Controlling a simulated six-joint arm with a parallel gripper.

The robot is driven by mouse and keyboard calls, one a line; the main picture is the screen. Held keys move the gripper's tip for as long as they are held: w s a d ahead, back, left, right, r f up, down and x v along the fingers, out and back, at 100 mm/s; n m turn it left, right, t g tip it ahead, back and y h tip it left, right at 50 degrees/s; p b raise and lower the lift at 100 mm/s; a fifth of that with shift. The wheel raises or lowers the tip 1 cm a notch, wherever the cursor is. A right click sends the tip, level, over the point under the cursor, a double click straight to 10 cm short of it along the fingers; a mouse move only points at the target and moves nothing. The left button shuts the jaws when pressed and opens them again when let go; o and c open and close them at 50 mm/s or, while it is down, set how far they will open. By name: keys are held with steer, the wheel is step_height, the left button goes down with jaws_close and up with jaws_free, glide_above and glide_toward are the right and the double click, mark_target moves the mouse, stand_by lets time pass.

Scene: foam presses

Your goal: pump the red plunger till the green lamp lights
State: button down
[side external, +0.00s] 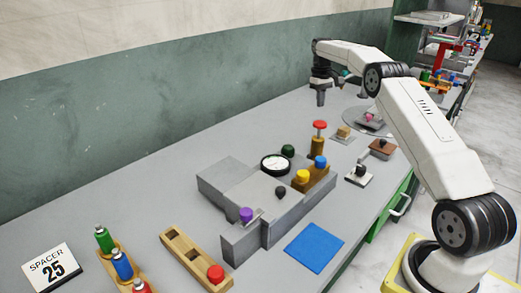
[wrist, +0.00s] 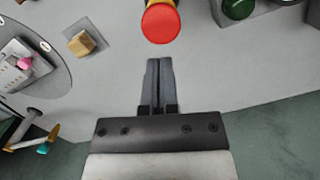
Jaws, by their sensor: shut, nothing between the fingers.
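The red plunger (side external: 320,125) stands upright on a brass-coloured stem at the back end of the grey press block. Its round red top also shows in the wrist view (wrist: 160,22), just ahead of my fingertips. The green lamp (side external: 288,150) is a dark green dome behind the dial; it looks unlit. Part of it shows at the top right of the wrist view (wrist: 238,8). My gripper (side external: 321,103) is shut and empty, pointing down. It is beside the plunger and apart from it; in the wrist view its fingertips (wrist: 159,62) stop short of the red top.
A blue knob (side external: 320,162), a yellow knob (side external: 303,176), a purple knob (side external: 246,214) and a white dial (side external: 275,163) are on the press. A round grey plate (side external: 352,127) with small parts lies behind. A blue mat (side external: 314,248) and wooden rack (side external: 186,250) are in front.

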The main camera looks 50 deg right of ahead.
steer(key=shift+w+r, duration=0.1)
steer(key=shift+r, duration=0.75)
steer(key=shift+w+a, duration=0.1)
steer(key=shift+a, duration=0.05)
steer(key=shift+w+a+f+n+t, duration=0.5)
steer(key=shift+w+a+n+t, duration=0.1)
steer(key=shift+a, duration=6.2)
steer(key=s+a+f, duration=0.1)
steer(key=s+a, duration=0.3)
steer(key=a, duration=0.3)
steer(key=s+a+f+n+t, duration=0.1)
steer(key=s+a+f, duration=0.1)
steer(key=s+a, duration=0.3)
steer(key=shift+s+a+t+h, duration=0.15)
steer(key=shift+a+t+h, duration=0.2)
steer(key=shift+a, duration=0.95)
steer(key=shift+f, duration=0.1)
